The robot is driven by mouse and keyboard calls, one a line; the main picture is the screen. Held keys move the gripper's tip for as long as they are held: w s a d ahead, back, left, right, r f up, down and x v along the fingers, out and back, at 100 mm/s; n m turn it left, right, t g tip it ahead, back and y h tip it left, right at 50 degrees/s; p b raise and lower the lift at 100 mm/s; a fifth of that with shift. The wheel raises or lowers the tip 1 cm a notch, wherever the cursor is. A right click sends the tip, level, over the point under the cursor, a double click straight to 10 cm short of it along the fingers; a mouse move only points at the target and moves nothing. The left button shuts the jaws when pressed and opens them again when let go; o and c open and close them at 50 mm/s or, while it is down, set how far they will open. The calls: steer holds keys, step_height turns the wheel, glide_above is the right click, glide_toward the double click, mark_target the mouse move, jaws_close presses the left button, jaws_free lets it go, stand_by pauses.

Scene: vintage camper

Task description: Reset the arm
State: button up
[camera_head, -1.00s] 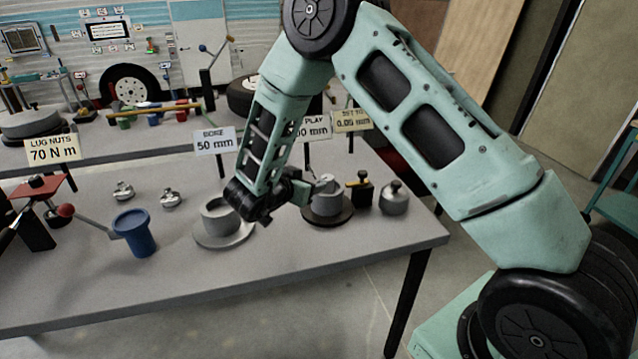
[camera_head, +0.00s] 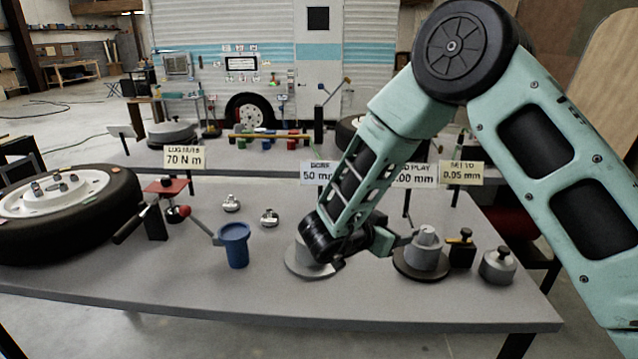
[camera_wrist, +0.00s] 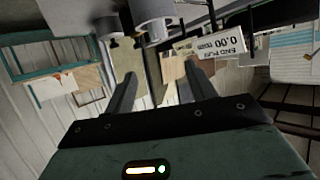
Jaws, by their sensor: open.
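My gripper (camera_head: 398,240) is over the right half of the grey workbench (camera_head: 260,305) in the head view, its fingers pointing right towards a grey cylindrical part on a dark round base (camera_head: 424,256). In the wrist view my gripper's two fingers (camera_wrist: 162,92) stand wide apart with nothing held between them. A grey part (camera_wrist: 152,18) shows beyond them at the top. My wrist hides part of a grey cup-like piece on a light round base (camera_head: 305,262).
A blue cup (camera_head: 234,246) and a wheel (camera_head: 62,205) stand to the left on the bench. A small black block (camera_head: 461,252) and a lidded grey pot (camera_head: 497,266) are at the right. Several label cards stand behind. The bench's front strip is clear.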

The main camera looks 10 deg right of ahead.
steer(key=w+a+r+n+t+y, duration=0.1)
steer(key=a+r+n+t+y, duration=0.1)
steer(key=a+y, duration=0.25)
steer(key=w+a+r+n+t+y, duration=0.2)
steer(key=a+n+y, duration=0.1)
steer(key=a, duration=0.3)
steer(key=s+a+r+n+g+y, duration=0.35)
steer(key=s+a+n+y, duration=0.5)
steer(key=s+a, duration=0.55)
steer(key=s+d+n+g+h, duration=0.1)
steer(key=s+d+n+g, duration=0.2)
steer(key=s, duration=0.7)
steer(key=s+d+n+g+h, duration=0.2)
steer(key=s+d, duration=0.5)
steer(key=s, duration=0.4)
steer(key=shift+d+n+g, duration=0.15)
steer(key=shift+n+g, duration=0.6)
steer(key=shift+n, duration=0.4)
steer(key=shift+f, duration=0.1)
